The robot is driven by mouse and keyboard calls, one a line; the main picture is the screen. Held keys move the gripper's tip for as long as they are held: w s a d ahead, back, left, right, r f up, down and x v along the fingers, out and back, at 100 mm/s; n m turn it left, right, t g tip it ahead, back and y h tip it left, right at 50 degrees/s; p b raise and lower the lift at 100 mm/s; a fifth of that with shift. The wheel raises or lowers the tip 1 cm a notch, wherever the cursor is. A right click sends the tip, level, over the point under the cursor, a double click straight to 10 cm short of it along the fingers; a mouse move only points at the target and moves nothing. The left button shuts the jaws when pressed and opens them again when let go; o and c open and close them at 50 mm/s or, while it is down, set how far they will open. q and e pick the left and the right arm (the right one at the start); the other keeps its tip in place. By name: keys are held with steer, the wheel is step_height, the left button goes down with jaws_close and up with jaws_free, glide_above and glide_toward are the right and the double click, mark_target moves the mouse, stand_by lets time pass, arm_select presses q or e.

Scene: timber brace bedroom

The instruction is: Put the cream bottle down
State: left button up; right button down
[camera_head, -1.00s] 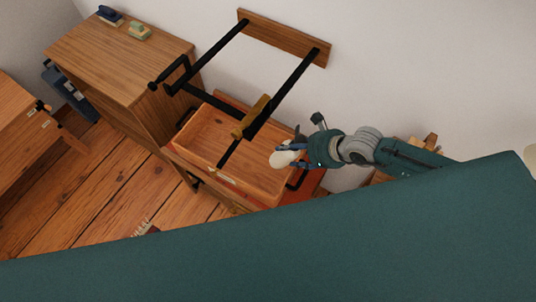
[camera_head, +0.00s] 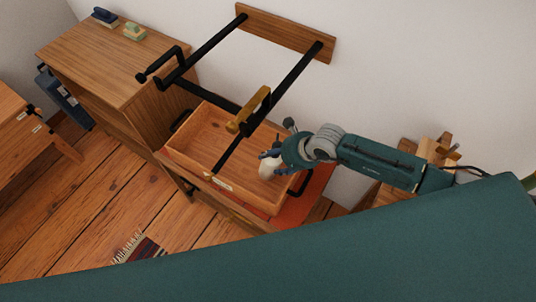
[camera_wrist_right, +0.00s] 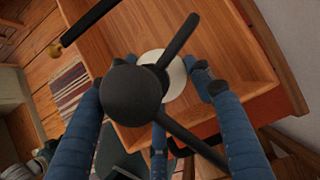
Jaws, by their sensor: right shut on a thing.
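The cream bottle (camera_head: 268,169) shows as a pale rounded shape at the right end of the wooden tray (camera_head: 205,143). My right gripper (camera_head: 272,162) comes from the right with its blue fingers around the bottle, shut on it. In the right wrist view, a pale round part of the bottle (camera_wrist_right: 174,83) shows between the blue fingers, with the tray's wooden floor behind. A black bar with a round end hides much of it there. I cannot tell whether the bottle touches the tray floor. My left gripper is not in view.
A wall rack with black rails (camera_head: 292,78) and a brass-coloured piece (camera_head: 248,110) reaches over the tray, close to my right gripper. The tray stands on a red-topped unit (camera_head: 312,190). A wooden cabinet (camera_head: 115,65) is to its left. The tray's middle looks empty.

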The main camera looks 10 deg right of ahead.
steer(key=shift+w+a+r+g+h+p, duration=0.25)
steer(key=shift+w+a+r, duration=0.05)
steer(key=shift+w+a, duration=0.25)
steer(key=shift+w+a+r+g+h+p, duration=0.2)
steer(key=shift+w+a+r+g+h, duration=0.05)
steer(key=shift+w+a, duration=0.25)
arm_select(q)
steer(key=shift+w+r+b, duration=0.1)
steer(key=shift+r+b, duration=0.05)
steer(key=shift+b, duration=0.5)
arm_select(e)
step_height(320, 180, down, 2)
steer(key=shift+d+f, duration=0.1)
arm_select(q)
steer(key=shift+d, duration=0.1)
arm_select(e)
steer(key=c, duration=0.7)
jaws_free()
steer(key=shift+c, duration=0.2)
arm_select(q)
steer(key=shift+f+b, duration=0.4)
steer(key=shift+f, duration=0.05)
arm_select(e)
steer(key=v, duration=0.7)
steer(key=shift+r, duration=0.3)
